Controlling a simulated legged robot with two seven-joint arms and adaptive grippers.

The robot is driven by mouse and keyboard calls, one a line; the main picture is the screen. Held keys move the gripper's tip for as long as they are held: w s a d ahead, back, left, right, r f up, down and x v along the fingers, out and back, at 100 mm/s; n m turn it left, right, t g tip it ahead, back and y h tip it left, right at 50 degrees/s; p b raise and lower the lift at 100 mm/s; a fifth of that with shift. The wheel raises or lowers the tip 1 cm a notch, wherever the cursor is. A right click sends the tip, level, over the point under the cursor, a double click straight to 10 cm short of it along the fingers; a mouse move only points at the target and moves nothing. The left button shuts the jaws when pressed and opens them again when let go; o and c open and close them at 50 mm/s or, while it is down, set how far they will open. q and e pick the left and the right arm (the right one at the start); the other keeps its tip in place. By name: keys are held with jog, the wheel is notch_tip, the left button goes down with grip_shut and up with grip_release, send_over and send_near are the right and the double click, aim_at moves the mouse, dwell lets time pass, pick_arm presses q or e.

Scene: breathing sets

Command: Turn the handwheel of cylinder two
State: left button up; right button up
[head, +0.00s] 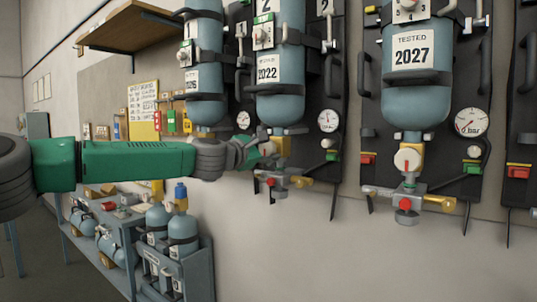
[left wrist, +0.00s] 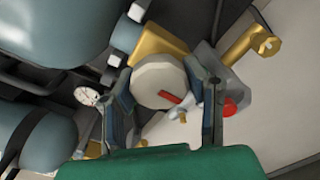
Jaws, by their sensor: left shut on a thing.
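Cylinder two (head: 281,70) is the blue wall cylinder with the 2022 tag, hanging valve down on a black board. My left gripper (head: 263,153) reaches in from the left to the valve under it. In the left wrist view, the handwheel (left wrist: 158,82), a cream disc with a red mark, sits between the two fingers (left wrist: 165,84). The fingers are shut on it from both sides. In the head view my gripper mostly hides this handwheel. The brass valve body (left wrist: 156,44) shows behind the wheel. My right gripper is in neither view.
A blue cylinder tagged 2027 (head: 415,80) hangs to the right, its own handwheel (head: 408,159) facing out. Another cylinder (head: 205,70) hangs to the left. Pressure gauges (head: 327,121), hoses and brass fittings (head: 301,182) crowd the boards. A rack (head: 178,265) with cylinders stands below.

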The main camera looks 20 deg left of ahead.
pick_arm(q)
jog(key=shift+f, duration=0.4)
jog(key=o, duration=1.2)
jog(key=shift+w+a+r+n, duration=0.1)
jog(key=shift+a+n, duration=0.05)
jog(key=shift+n, duration=0.15)
jog(key=shift+r, duration=0.1)
jog(key=v, duration=1.2)
